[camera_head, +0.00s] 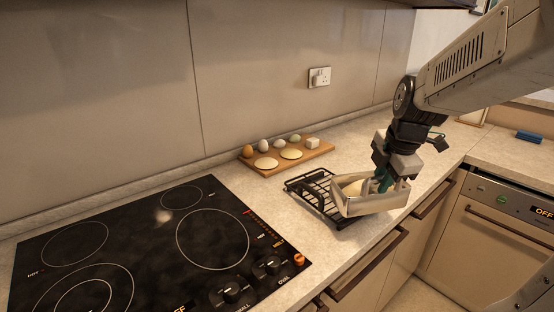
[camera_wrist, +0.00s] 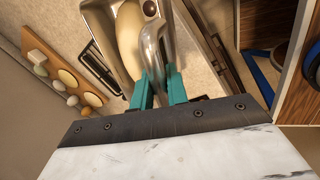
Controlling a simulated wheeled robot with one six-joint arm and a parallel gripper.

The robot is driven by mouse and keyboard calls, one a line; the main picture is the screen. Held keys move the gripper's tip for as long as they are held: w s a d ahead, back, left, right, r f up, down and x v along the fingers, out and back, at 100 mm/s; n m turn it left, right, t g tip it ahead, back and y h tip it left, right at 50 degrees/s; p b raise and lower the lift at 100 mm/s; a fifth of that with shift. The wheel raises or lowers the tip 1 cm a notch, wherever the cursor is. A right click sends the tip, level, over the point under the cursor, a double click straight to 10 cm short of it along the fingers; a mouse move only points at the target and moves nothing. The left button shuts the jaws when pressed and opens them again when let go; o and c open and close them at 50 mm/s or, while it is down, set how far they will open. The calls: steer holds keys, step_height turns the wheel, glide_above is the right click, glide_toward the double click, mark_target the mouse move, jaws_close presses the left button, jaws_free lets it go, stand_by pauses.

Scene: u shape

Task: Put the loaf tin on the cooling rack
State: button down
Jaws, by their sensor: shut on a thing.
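The loaf tin (camera_head: 372,205) is a silvery metal tin with pale dough inside. My gripper (camera_head: 384,181) is shut on its wall from above. A strip of the rack (camera_wrist: 101,68) shows beside the tin in the wrist view; the rest is hidden.
A wooden board (camera_head: 262,171) with several eggs, flat dough pieces and a white block stands behind the rack. A black cooktop (camera_head: 150,245) fills the left. The counter's front edge, with drawers (camera_head: 370,265), runs close below the tin. A blue object (camera_head: 529,136) lies far right.

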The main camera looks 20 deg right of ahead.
mark_target(366, 175)
steer(key=w+d, duration=0.1)
steer(key=w, duration=0.4)
steer(key=w+d, duration=0.1)
steer(key=w, duration=0.2)
steer(key=shift+w+d+f, duration=0.15)
steer(key=shift+d+f, duration=0.15)
steer(key=shift+f, duration=0.05)
steer(key=shift+s+x, duration=0.2)
steer(key=shift+x, duration=0.65)
steer(key=shift+s+x, duration=0.2)
steer(key=shift+x, duration=0.7)
steer(key=shift+f, duration=0.2)
steer(key=c, duration=1.4)
jaws_free()
steer(key=v, duration=1.1)
steer(key=s+a+f+m, duration=0.1)
steer(key=s+a+m, duration=0.4)
steer(key=s, duration=0.2)
steer(key=s+a+f+m+g, duration=0.1)
steer(key=s+a+m, duration=0.5)
steer(key=s, duration=0.2)
steer(key=s+a+f+m+g, duration=0.1)
steer(key=s+a+m, duration=0.4)
steer(key=s+a, duration=0.1)
steer(key=shift+s+f+m, duration=0.3)
steer(key=shift+s+f, duration=0.05)
steer(key=shift+s, duration=0.4)
